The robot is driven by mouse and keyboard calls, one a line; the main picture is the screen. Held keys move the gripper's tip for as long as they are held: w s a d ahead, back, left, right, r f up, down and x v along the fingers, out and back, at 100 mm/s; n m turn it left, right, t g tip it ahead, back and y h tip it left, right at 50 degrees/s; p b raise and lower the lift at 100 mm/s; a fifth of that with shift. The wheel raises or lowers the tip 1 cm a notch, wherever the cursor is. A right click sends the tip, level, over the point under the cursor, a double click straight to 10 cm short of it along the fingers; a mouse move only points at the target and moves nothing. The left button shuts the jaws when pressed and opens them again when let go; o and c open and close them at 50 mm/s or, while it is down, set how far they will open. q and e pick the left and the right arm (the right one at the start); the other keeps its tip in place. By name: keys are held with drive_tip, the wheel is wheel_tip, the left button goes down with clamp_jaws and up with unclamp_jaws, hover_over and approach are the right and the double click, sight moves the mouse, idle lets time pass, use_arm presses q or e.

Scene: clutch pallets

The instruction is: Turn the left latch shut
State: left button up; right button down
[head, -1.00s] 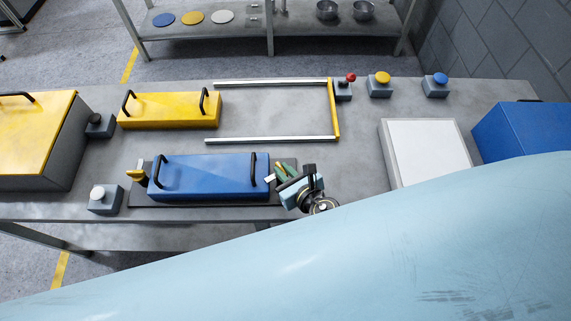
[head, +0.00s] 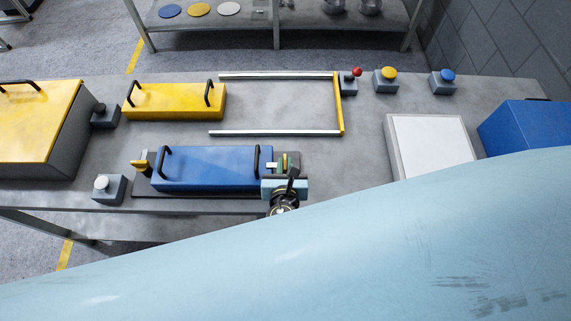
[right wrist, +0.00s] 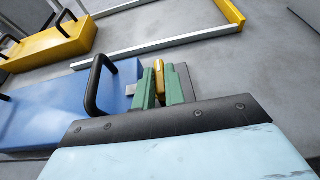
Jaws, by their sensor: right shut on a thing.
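The blue pallet (head: 212,168) lies on a dark base plate (head: 205,194) on the table, with a black handle near each end. The left latch (head: 139,165), with a yellow lever, stands at its left end, well away from my right gripper. My right gripper (head: 284,162) is at the pallet's right end. In the right wrist view, its green fingers (right wrist: 160,88) are shut on the yellow lever of the right latch (right wrist: 159,70), beside the black handle. The lower part of that lever is hidden between the fingers. My left gripper is not in view.
A yellow pallet (head: 175,101) and a rail frame (head: 339,104) lie behind. A white-topped box (head: 430,146) and blue box (head: 525,125) are at right.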

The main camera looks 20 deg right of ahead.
idle(0.3)
drive_tip(key=c, duration=1.5)
unclamp_jaws()
drive_tip(key=shift+o, duration=0.2)
drive_tip(key=v, duration=1.3)
drive_tip(key=shift+r, duration=0.15)
drive_tip(key=shift+s, duration=0.15)
